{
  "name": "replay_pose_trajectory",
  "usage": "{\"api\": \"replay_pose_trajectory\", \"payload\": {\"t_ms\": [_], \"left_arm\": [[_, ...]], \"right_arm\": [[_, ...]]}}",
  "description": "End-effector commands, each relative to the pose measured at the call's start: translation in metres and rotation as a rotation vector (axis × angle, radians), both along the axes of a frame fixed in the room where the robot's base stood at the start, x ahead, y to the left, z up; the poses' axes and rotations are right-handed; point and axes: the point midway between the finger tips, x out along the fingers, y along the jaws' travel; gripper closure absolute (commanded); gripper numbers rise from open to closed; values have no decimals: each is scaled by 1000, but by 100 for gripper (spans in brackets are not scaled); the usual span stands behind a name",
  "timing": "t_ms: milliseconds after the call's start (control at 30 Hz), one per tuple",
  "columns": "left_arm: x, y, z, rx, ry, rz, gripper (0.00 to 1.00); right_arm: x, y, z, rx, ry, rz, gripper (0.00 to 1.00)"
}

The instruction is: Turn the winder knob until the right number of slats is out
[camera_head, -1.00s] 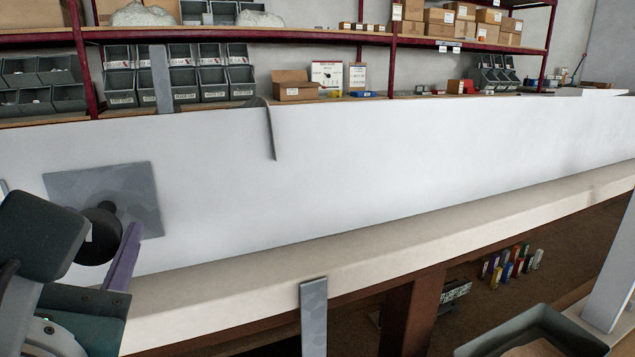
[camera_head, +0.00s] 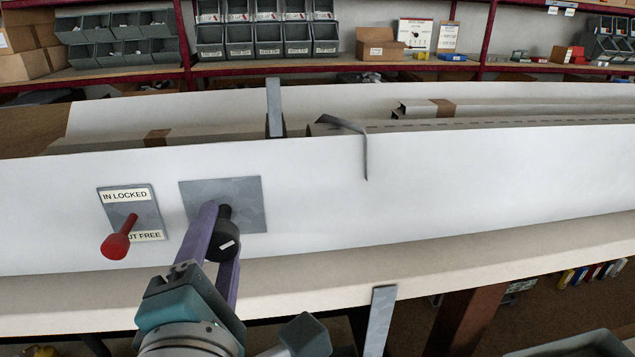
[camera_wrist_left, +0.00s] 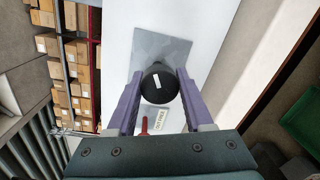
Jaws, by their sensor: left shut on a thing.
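The black winder knob (camera_head: 223,250) stands out from a grey metal plate (camera_head: 250,195) on the white front panel. It has a white mark on its face, tilted in the head view. My left gripper (camera_head: 226,230) is shut on the knob, its purple fingers on either side. In the left wrist view the knob (camera_wrist_left: 158,88) sits between both fingertips. A red-handled lever (camera_head: 117,244) on a plate left of the knob points down and toward me. Its upper label reads IN LOCKED; it partly covers the lower label, ending FREE. My right gripper is not in view.
A curved grey strip (camera_head: 357,140) hangs over the panel's top edge. Long pale profiles (camera_head: 520,110) lie behind the panel. Grey uprights stand behind it (camera_head: 274,105) and before the bench (camera_head: 380,320). Shelves with bins (camera_head: 265,40) line the back. The cream ledge (camera_head: 450,250) is clear.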

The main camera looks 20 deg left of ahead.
Motion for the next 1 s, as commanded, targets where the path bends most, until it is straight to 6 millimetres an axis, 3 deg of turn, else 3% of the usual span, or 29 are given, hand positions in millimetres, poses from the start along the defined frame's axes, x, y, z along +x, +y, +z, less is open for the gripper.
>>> {"api": "replay_pose_trajectory", "payload": {"t_ms": [733, 767, 1000], "left_arm": [[1, 0, 2, 74, 38, 1, 100], [1, 0, 2, 74, 38, 0, 45], [0, 0, 1, 71, 40, 0, 20]], "right_arm": [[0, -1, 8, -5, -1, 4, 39], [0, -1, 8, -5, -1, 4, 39], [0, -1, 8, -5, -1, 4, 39]]}}
